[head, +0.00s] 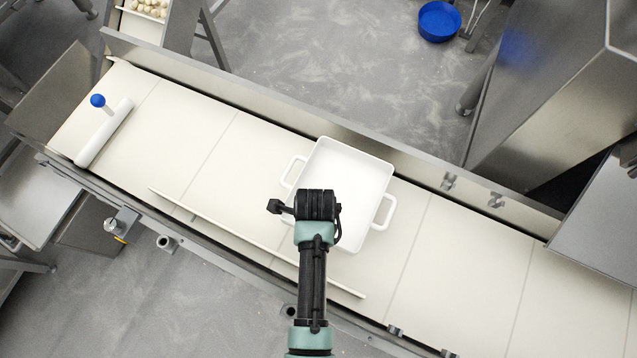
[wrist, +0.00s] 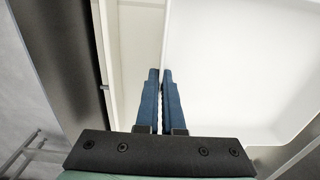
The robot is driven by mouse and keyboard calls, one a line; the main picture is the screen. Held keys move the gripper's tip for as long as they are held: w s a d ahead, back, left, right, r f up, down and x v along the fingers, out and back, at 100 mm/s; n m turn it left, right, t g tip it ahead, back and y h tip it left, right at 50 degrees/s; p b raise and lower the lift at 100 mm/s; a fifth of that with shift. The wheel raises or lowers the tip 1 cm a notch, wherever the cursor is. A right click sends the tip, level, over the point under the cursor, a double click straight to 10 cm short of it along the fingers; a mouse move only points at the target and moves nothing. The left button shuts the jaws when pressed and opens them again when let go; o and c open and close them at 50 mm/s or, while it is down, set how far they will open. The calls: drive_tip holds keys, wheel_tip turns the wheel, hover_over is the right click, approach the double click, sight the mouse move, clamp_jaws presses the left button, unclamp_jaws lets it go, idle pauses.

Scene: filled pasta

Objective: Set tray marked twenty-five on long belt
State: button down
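A white, square, empty tray (head: 350,175) with a loop handle on two sides is over the long cream belt (head: 440,250), turned at an angle. I cannot tell whether it rests on the belt or is just above it. No number shows on it. My gripper (head: 317,205) is at the tray's near-left side, its fingers hidden under the wrist in the head view. In the wrist view, my gripper's blue fingers (wrist: 159,88) are close together with the tray's wall between them; the tray's inside (wrist: 235,70) fills the right.
A white roller with a blue knob (head: 98,101) lies at the belt's left end. A thin white strip (head: 250,240) runs along the near edge. A metal rail (head: 330,125) borders the far edge. The belt right of the tray is clear.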

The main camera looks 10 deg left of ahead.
drive_tip(key=shift+w+f+b, duration=0.1)
drive_tip(key=shift+f+b, duration=0.25)
drive_tip(key=shift+f, duration=2.2)
drive_tip(key=c, duration=1.5)
unclamp_jaws()
drive_tip(key=shift+f, duration=0.15)
drive_tip(key=o, duration=0.5)
drive_tip(key=shift+c, duration=0.2)
